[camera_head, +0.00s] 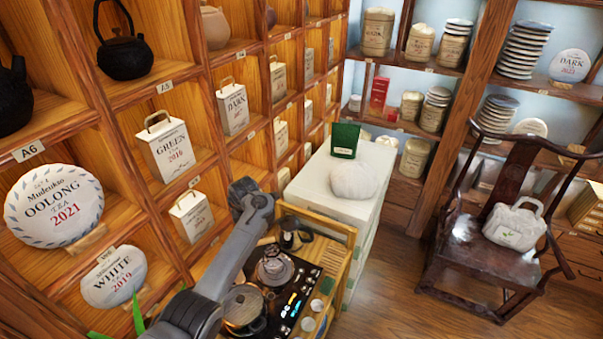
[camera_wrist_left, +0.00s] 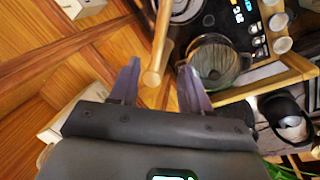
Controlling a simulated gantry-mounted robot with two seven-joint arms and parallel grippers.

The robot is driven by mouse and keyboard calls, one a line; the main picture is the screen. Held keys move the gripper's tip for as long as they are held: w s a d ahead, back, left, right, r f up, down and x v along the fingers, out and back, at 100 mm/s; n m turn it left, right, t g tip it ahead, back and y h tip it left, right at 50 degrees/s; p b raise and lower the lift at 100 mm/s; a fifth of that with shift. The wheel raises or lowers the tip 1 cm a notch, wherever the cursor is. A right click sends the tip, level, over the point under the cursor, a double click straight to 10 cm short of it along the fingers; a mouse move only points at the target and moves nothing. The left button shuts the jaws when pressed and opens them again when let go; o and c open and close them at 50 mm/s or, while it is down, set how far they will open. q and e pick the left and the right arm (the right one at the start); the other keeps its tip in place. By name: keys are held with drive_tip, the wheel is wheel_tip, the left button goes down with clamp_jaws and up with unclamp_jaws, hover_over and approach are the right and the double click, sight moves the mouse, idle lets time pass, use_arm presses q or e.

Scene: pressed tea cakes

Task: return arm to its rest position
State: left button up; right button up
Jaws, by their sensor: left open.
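My left arm (camera_head: 225,255) comes in from the bottom of the head view and reaches up past the tea cart to the front of the wooden shelves. Its dark far end is beside the cart's back left corner, and its fingers cannot be made out there. In the left wrist view my left gripper (camera_wrist_left: 157,86) is open, with its two fingers spread apart and nothing held. A wooden bar (camera_wrist_left: 157,55) shows between the fingers; I cannot tell its distance from them. My right gripper is in neither view.
The tea cart (camera_head: 345,222) carries a glass pot (camera_head: 244,308) and a kettle (camera_head: 274,267), close to my arm. Shelves with an oolong tea cake (camera_head: 55,206), a white tea cake (camera_head: 114,277) and tins stand left. A white cabinet (camera_head: 312,186) is behind; open floor (camera_head: 405,285) lies right.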

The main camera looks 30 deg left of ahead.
use_arm(q)
drive_tip(key=s+d+f+m+t+p, duration=0.1)
drive_tip(key=s+d+f+m, duration=0.2)
drive_tip(key=s+d+m, duration=0.35)
drive_tip(key=s+d+f+m+p, duration=0.2)
drive_tip(key=s+d+f+m, duration=0.2)
drive_tip(key=s+m, duration=0.45)
drive_tip(key=s+d+r+m, duration=0.3)
drive_tip(key=s+d+m, duration=0.1)
drive_tip(key=s, duration=0.2)
drive_tip(key=s+d+r+m+h+p, duration=0.1)
drive_tip(key=s+d+r+m, duration=0.2)
drive_tip(key=s, duration=0.4)
drive_tip(key=s+d+r+m+t, duration=0.1)
drive_tip(key=s+d+r+m, duration=0.1)
drive_tip(key=s+d+m, duration=0.3)
drive_tip(key=shift+s+d+r+m+h+p, duration=0.3)
drive_tip(key=shift+s+r+m+h+p, duration=0.1)
drive_tip(key=shift+s+m, duration=0.75)
drive_tip(key=shift+w, duration=0.1)
